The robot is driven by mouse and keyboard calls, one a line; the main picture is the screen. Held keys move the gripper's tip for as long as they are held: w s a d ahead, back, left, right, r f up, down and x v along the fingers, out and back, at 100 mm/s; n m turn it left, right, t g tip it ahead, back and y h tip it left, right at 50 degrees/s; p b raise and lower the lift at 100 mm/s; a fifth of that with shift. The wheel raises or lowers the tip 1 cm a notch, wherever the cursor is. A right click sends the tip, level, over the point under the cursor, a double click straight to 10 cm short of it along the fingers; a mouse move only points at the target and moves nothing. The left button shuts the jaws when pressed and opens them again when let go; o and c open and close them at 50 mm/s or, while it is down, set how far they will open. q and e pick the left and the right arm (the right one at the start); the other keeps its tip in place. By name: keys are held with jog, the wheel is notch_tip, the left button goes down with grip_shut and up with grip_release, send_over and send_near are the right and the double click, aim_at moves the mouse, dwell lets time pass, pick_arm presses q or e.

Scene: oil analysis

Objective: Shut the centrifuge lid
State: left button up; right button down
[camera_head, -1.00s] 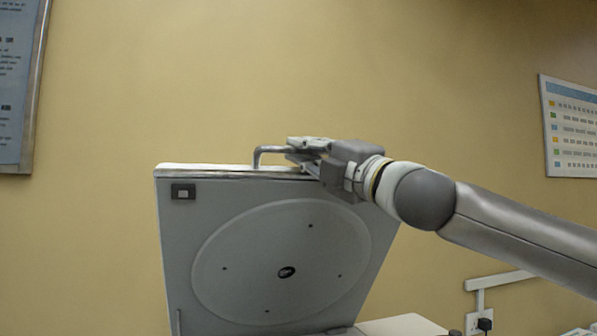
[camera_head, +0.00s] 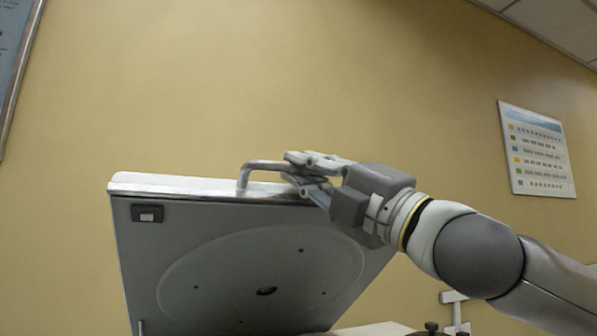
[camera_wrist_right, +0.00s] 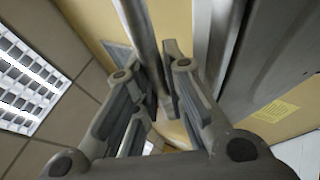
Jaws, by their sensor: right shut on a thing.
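The centrifuge lid (camera_head: 210,245) stands raised and tilted in the head view, its grey underside with a round disc facing me. A bent metal handle (camera_head: 262,165) rises from the lid's top edge. My right gripper (camera_head: 292,168) is shut on this handle at its right part. In the right wrist view the handle (camera_wrist_right: 142,40) runs between the two fingers (camera_wrist_right: 160,100). The centrifuge body below the lid is out of the head view. My left gripper is not in view.
A yellow wall stands behind the lid. A poster (camera_head: 537,150) hangs on the right and a dark board (camera_head: 14,60) on the left. A wall outlet fitting (camera_head: 455,312) shows at the lower right. The space above the lid is clear.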

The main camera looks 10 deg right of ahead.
jog(key=s+f, duration=0.1)
jog(key=s+f+b, duration=0.2)
jog(key=f, duration=0.1)
jog(key=shift+d, duration=0.3)
jog(key=c, duration=1.8)
grip_release()
jog(key=shift+o, duration=0.2)
jog(key=shift+d, duration=0.1)
jog(key=v, duration=1.2)
jog(key=shift+r, duration=0.3)
